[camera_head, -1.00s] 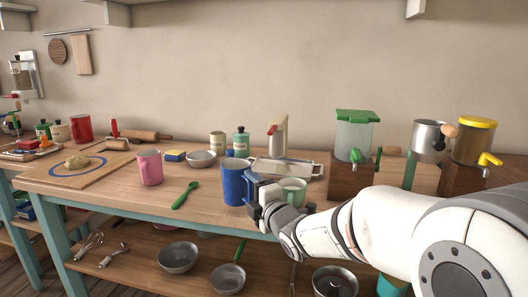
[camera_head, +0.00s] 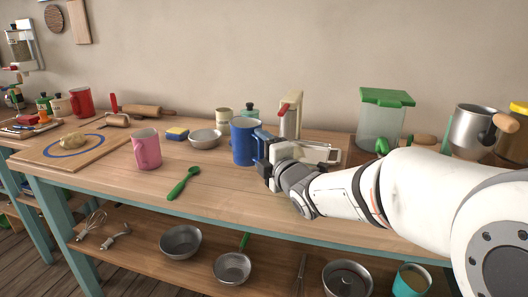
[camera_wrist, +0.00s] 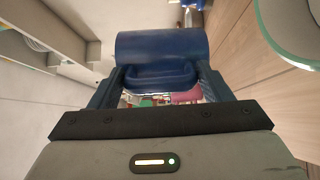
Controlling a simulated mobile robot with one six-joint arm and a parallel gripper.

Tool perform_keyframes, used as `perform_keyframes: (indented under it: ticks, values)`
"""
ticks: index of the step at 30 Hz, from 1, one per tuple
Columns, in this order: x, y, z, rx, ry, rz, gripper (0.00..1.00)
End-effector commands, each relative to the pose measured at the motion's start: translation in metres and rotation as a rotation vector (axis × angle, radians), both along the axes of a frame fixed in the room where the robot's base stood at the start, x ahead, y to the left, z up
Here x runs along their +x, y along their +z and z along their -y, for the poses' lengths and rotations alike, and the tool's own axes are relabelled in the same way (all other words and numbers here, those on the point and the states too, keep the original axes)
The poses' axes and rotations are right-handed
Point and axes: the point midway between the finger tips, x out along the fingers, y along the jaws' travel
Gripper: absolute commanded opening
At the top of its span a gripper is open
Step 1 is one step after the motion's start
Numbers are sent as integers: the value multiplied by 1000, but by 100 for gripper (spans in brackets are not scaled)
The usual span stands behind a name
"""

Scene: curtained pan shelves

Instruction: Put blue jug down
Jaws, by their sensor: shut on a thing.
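The blue jug (camera_head: 244,142) is upright over the worktop, just right of the metal bowl and left of the pale tray. My gripper (camera_head: 266,146) reaches from the right and is shut on the jug's handle side. In the wrist view the jug (camera_wrist: 162,46) fills the space beyond my gripper (camera_wrist: 160,78), with a finger on each side of the handle. I cannot tell whether its base touches the wood.
A pale green rim (camera_wrist: 268,38) is close in the wrist view. Bare wood (camera_head: 225,187) lies in front of the jug.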

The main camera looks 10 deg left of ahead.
Motion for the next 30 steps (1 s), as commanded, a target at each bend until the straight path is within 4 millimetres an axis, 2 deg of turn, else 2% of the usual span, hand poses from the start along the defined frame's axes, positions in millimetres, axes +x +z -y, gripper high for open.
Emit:
perform_keyframes:
  ticks: [5, 19, 30]
  values:
    - [-1, -1, 2, 2, -2, 6, 23]
    - [-1, -44, 2, 2, -2, 5, 23]
    - [-1, -48, 1, 2, -2, 4, 23]
